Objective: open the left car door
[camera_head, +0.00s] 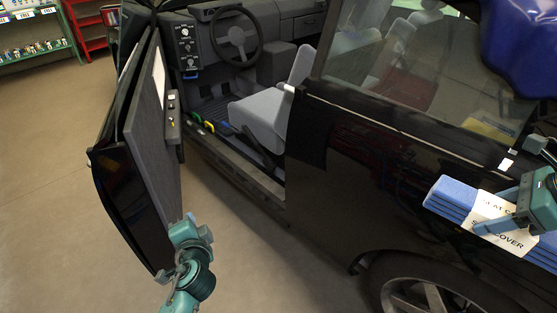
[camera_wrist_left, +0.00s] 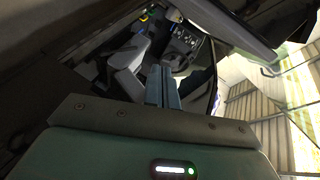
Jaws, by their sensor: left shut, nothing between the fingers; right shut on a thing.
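The black car (camera_head: 340,190) stands with its front door (camera_head: 155,130) swung wide open to the left, its grey inner panel facing the cabin. My left gripper (camera_head: 189,222) is shut and empty by the lower rear edge of the door; I cannot tell whether it touches it. In the left wrist view its closed fingers (camera_wrist_left: 163,85) point toward the cabin and grey seat (camera_wrist_left: 128,72). My right gripper (camera_head: 508,205) is shut on a blue folded pack (camera_head: 455,195) with a white seat cover label, held in front of the car's rear side.
The doorway shows the steering wheel (camera_head: 236,38) and a grey seat (camera_head: 270,105). A rear wheel (camera_head: 430,290) is at the bottom right. A shelf of goods (camera_head: 38,38) and a red rack (camera_head: 90,25) stand far left. The floor left of the door is clear.

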